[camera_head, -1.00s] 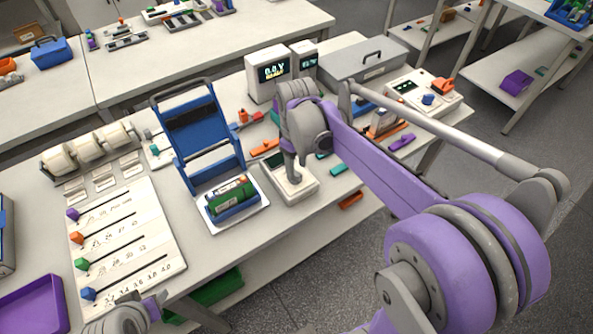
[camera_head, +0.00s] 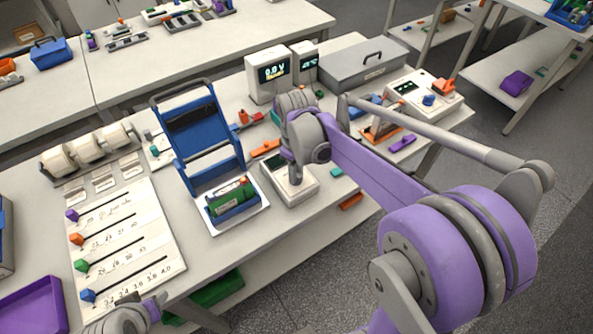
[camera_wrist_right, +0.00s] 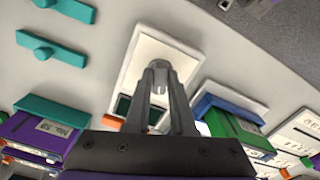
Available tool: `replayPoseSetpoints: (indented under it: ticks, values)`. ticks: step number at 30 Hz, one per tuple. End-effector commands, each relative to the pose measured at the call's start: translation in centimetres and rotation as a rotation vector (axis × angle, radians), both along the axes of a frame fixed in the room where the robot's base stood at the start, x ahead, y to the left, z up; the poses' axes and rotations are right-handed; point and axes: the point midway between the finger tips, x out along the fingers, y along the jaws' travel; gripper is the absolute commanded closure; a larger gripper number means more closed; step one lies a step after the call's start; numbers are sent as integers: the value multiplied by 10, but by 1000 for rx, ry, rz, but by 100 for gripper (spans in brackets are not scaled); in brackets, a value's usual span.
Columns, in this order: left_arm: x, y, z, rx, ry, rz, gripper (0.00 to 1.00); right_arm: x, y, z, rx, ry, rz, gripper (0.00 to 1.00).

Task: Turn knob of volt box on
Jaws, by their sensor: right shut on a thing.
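The volt box is a low white box (camera_head: 292,192) on the front part of the bench. My right gripper (camera_head: 297,178) comes down over it from above. In the right wrist view the white box (camera_wrist_right: 178,62) lies under my right gripper (camera_wrist_right: 159,70). The two fingers are close together on a small grey knob on the box's top face. The fingers hide most of the knob, so its turn angle cannot be read. A dark green screen (camera_wrist_right: 122,106) shows on the box beside the fingers. A grey and purple part of my left arm shows at the bottom left; its fingers are unclear.
A blue stand (camera_head: 193,125) and a green battery in a blue holder (camera_head: 232,200) stand left of the box. Display units (camera_head: 270,75) and a grey case (camera_head: 352,68) stand behind. Teal bars (camera_wrist_right: 55,10) lie nearby. A scale board (camera_head: 125,245) lies front left.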

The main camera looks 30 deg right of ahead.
Motion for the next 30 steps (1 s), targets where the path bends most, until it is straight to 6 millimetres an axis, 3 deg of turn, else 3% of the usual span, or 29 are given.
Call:
replayPoseSetpoints:
  ticks: [11,30]
  values:
    - [-1,0,-3,0,2,0,50,-1,0,0,0,1,-60,100]
    - [-7,0,-18,0,13,0,50,-1,1,0,-1,1,-529,100]
